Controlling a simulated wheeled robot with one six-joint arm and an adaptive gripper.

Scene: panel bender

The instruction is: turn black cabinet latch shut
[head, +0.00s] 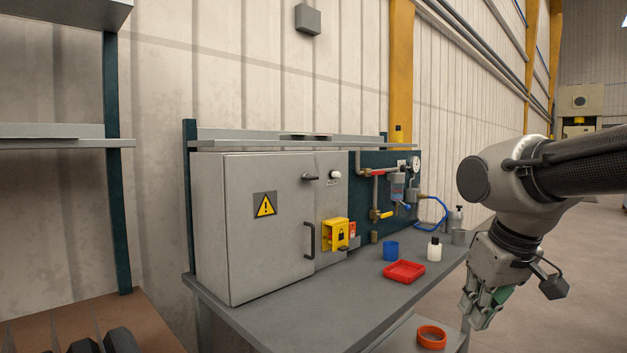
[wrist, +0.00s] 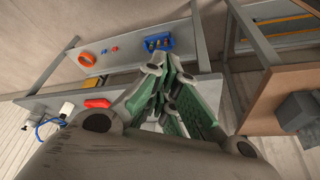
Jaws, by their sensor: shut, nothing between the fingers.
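The grey cabinet (head: 268,225) stands on the bench at the left-middle of the head view, its door closed against the frame. A small black latch (head: 311,177) sticks out sideways near the top of the door's right edge. A black bar handle (head: 310,240) is lower on the same edge. My gripper (head: 474,312) is shut and empty, pointing down off the right end of the bench, well away from the latch. In the wrist view my gripper's green-padded fingers (wrist: 175,108) show close together; the latch is not in that view.
On the bench (head: 345,288) are a red tray (head: 404,271), a blue cup (head: 391,250) and a white bottle (head: 434,249). A yellow lockout box (head: 335,234) juts from the cabinet's right panel. An orange ring (head: 432,337) lies on a lower shelf. Free space lies before the cabinet door.

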